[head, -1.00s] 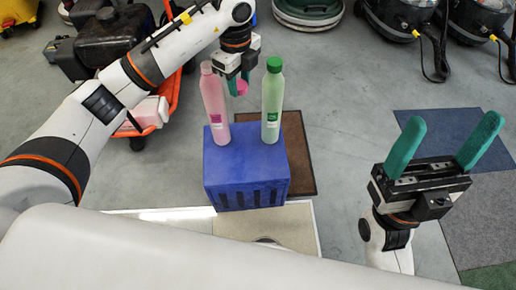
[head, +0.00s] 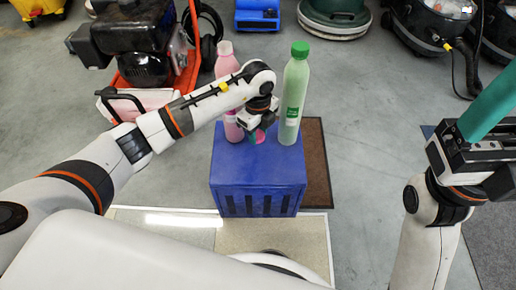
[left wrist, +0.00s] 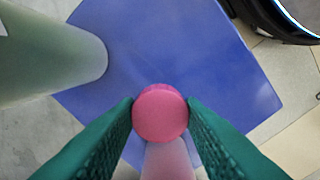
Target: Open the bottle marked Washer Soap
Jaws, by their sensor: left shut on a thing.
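A pink bottle (head: 226,66) with a pale top stands at the back left on a blue crate (head: 258,172). A green bottle (head: 293,95) with a green cap (head: 300,48) stands right of it. I cannot read their labels. My left gripper (head: 257,136) is shut on a small pink cap (left wrist: 160,113), low in front of the bottles. The cap sits between both fingertips in the left wrist view. A pale pink shape, partly hidden, shows below it there; I cannot tell what it is. My right gripper (head: 490,105) looks open and empty, partly cut off at the right edge.
A brown mat (head: 317,165) lies right of the crate. Behind stand an orange-framed machine (head: 150,60), a blue box (head: 257,16) and a green round machine (head: 335,15). The grey floor right of the mat is clear.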

